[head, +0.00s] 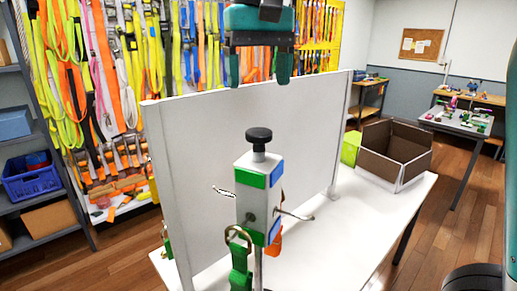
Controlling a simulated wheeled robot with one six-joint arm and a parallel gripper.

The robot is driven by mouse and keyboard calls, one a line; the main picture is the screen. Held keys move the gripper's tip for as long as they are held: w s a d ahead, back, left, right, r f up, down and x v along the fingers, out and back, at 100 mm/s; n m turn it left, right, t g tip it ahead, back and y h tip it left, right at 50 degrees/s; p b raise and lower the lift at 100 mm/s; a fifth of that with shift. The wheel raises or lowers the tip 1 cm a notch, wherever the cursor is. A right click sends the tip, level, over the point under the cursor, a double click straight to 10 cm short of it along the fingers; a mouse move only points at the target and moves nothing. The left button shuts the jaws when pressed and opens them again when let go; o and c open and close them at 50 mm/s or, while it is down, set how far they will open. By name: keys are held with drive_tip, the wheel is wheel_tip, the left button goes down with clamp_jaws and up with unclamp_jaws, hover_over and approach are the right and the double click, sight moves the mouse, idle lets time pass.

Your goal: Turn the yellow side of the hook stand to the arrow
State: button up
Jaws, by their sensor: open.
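The hook stand (257,205) is a white square post with a black knob (259,139) on top, upright on the white table. A green patch marks its left-front face and a blue patch its right-front face. No yellow side shows; the far faces are hidden. A green strap (240,265) hangs from the front hook, and a bit of orange strap (274,238) shows behind on the right. Metal hooks stick out left and right. I cannot make out an arrow. My gripper (258,80) is open and empty, pointing down, above the knob in the picture and apart from it.
A tall white panel (190,135) stands behind the hook stand. The white table (330,233) is clear to the right, with an open brown-and-white box (393,155) and a yellow-green object (351,148) at its far end. Straps cover the back wall.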

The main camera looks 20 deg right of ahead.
sight(258, 131)
wheel_tip(258, 131, down, 9)
drive_tip(key=b, duration=0.8)
drive_tip(key=shift+f, duration=0.15)
drive_tip(key=c, duration=1.3)
drive_tip(key=shift+o, duration=0.2)
